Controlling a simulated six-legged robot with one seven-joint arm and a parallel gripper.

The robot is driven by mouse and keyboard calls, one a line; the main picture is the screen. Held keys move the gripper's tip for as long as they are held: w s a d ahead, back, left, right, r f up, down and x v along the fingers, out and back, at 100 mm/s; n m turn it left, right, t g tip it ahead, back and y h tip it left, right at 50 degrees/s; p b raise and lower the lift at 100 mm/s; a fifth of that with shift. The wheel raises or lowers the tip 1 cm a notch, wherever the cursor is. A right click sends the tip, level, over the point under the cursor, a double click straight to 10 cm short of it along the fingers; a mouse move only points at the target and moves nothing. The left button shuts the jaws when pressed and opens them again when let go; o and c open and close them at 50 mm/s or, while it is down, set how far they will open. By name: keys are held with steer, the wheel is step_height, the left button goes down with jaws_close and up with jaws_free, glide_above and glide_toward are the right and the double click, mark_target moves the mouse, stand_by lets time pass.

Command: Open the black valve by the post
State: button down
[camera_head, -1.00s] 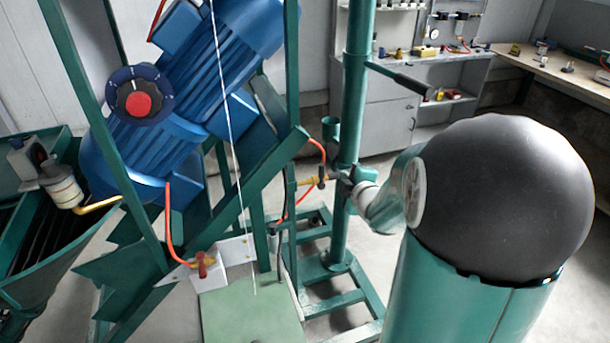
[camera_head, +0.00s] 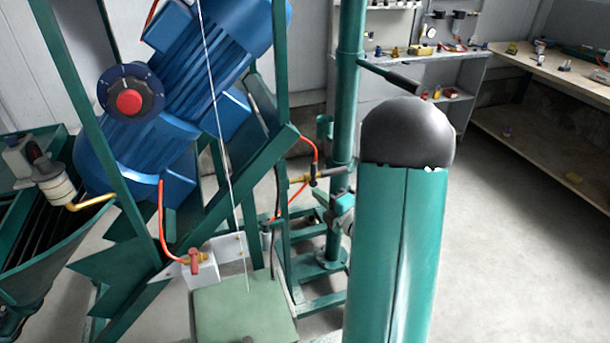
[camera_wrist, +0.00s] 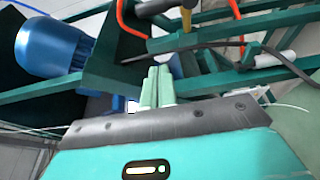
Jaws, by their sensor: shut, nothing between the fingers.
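The black valve (camera_head: 313,176) sits on a brass fitting with an orange hose, just left of the green post (camera_head: 350,80) in the head view. In the wrist view a dark part at the top edge, beside a brass piece (camera_wrist: 187,18) and an orange hose, looks like the same valve (camera_wrist: 150,8), partly cut off. My gripper (camera_wrist: 157,72) shows there with its two pale green fingers together and empty, below the valve and apart from it in the picture. In the head view my arm hides most of my gripper, below and right of the valve.
A red-handled valve (camera_head: 194,260) sits on a white box at the lower left. A blue motor (camera_head: 165,110) on a green frame stands left.

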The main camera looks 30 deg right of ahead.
mark_target(312, 174)
steer(key=shift+w, duration=0.1)
steer(key=w, duration=1)
steer(key=shift+s+d, duration=0.35)
steer(key=shift+d, duration=0.45)
steer(key=shift+s+d, duration=0.3)
steer(key=shift+d, duration=0.5)
steer(key=shift+w, duration=0.1)
steer(key=shift+d+m, duration=0.1)
steer(key=shift+m, duration=0.2)
